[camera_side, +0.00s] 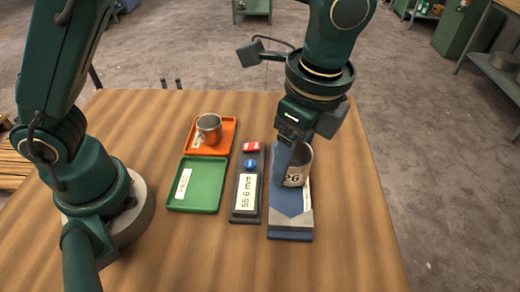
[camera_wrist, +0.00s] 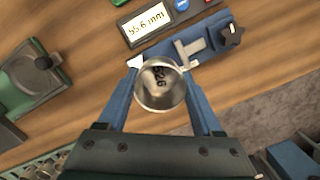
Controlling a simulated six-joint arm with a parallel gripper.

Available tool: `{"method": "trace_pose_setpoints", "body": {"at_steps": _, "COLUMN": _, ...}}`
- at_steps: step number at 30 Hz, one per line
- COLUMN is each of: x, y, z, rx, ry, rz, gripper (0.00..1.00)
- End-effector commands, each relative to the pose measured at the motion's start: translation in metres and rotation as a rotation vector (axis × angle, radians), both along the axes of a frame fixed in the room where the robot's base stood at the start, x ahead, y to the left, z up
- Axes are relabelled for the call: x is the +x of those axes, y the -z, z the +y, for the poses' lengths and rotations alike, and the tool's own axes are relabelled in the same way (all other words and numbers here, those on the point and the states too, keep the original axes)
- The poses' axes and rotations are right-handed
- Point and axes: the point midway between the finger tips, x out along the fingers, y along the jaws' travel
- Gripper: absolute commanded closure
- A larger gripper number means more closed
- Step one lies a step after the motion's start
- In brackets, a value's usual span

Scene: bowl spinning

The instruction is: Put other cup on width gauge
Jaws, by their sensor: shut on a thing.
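My gripper (camera_side: 291,152) comes down from above and is shut on this cup. In the wrist view, the two blue fingers lie on either side of the cup (camera_wrist: 160,88), and the gauge (camera_wrist: 188,52) shows just beyond it. I cannot tell whether the cup's base touches the gauge. A second grey cup (camera_side: 209,127) stands upright in the orange tray (camera_side: 229,127), away from my gripper. The readout box (camera_side: 246,208) beside the gauge displays "55.6 mm".
A green tray (camera_side: 207,196) with a white label lies empty in front of the orange tray. The readout box has a red button (camera_side: 251,147) and a blue button (camera_side: 250,165). The wooden table (camera_side: 345,220) is clear to the right of the gauge.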

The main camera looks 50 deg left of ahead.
Motion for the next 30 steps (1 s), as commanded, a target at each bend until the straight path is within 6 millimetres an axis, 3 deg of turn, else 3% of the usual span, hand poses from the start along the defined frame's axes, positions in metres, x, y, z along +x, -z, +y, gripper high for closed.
{"method": "trace_pose_setpoints", "body": {"at_steps": 6, "x": 0.003, "y": 0.004, "z": -0.001, "rx": 0.001, "ry": 0.447, "rz": -0.001, "gripper": 0.87}}
{"method": "trace_pose_setpoints", "body": {"at_steps": 13, "x": 0.004, "y": 0.007, "z": -0.004, "rx": 0.000, "ry": 0.773, "rz": 0.001, "gripper": 0.87}}
{"method": "trace_pose_setpoints", "body": {"at_steps": 23, "x": 0.000, "y": 0.019, "z": -0.010, "rx": 0.000, "ry": 0.877, "rz": 0.002, "gripper": 0.87}}
{"method": "trace_pose_setpoints", "body": {"at_steps": 30, "x": 0.000, "y": 0.045, "z": -0.009, "rx": 0.002, "ry": 0.875, "rz": 0.006, "gripper": 0.87}}
